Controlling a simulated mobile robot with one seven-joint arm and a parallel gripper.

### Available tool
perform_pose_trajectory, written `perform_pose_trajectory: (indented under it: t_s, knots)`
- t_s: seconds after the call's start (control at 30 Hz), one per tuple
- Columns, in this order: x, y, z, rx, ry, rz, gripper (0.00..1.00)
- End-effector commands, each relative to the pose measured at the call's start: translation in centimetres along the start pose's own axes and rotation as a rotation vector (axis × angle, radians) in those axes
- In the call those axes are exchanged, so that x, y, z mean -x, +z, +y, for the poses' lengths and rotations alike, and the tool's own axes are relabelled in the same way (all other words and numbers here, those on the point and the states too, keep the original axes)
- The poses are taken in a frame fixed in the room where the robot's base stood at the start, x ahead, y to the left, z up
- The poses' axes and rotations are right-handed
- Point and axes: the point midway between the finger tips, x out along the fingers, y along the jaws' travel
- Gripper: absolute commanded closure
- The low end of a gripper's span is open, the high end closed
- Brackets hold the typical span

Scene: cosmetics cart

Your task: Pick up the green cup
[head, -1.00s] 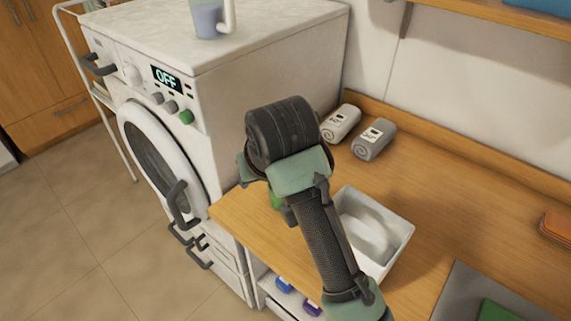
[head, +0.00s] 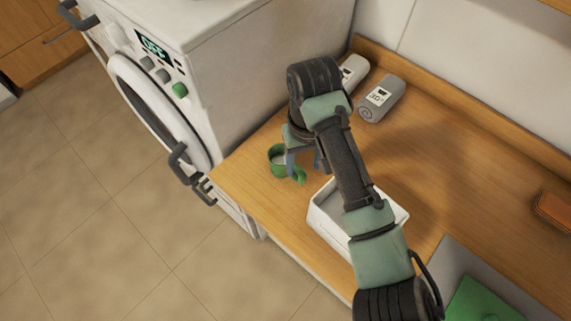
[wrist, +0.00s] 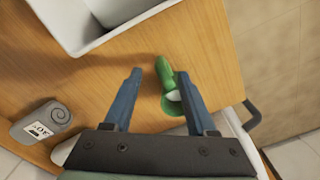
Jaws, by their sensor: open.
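The green cup (head: 275,153) stands on the wooden counter near its left end, beside the washing machine, and its handle points toward the lower right. My gripper (head: 305,168) is open and empty, its blue fingers pointing down just right of the cup. In the wrist view my gripper (wrist: 160,74) has the green cup's handle (wrist: 164,72) showing between its fingers, nearer the right one. The right finger hides part of the cup's body. I cannot tell whether a finger touches the cup.
A white bin (head: 325,228) stands close in front of my gripper. A grey rolled towel (head: 381,98) and a lighter one (head: 353,74) lie behind my arm. The washing machine (head: 235,75) rises at the left.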

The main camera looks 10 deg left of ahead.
Motion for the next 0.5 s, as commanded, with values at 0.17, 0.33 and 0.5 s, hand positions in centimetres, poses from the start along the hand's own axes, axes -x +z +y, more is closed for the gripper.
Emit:
perform_pose_trajectory:
  t_s: [0.17, 0.33, 0.5]
  knots:
    - [-1.2, 0.0, 0.0, -0.001, 0.000, -0.002, 0.43]
    - [-3.9, -0.1, 0.1, -0.001, 0.000, -0.003, 0.43]
    - [-5.4, -0.2, 0.1, 0.000, 0.000, 0.000, 0.43]
